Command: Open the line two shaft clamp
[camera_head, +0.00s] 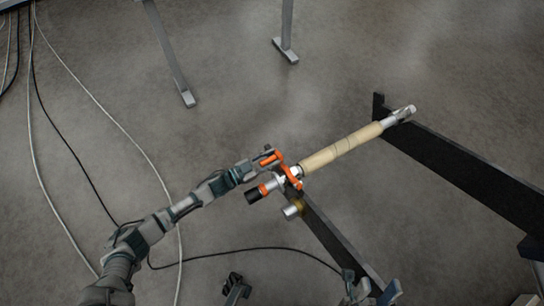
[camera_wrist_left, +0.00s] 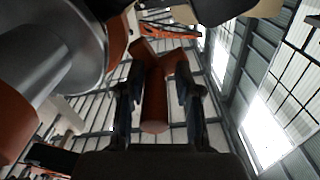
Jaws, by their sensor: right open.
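The orange shaft clamp (camera_head: 284,168) sits at the near end of the shaft (camera_head: 391,121). My left gripper (camera_head: 258,166) is at the clamp's orange handle (camera_head: 268,160). In the left wrist view, the handle (camera_wrist_left: 155,100) lies between the two dark fingers of my left gripper (camera_wrist_left: 158,90). A narrow gap seems to show on the handle's right side, so whether the fingers grip it is unclear. My right gripper (camera_head: 370,287) is open at the bottom edge of the head view, away from the clamp and partly cut off.
The shaft carries a tan kraft roll (camera_head: 342,148) and spans two dark rails, the near one (camera_head: 335,238) and the far one (camera_head: 470,175). A silver cylinder (camera_head: 292,209) sticks out below the clamp. Cables (camera_head: 85,90) lie on the floor at left.

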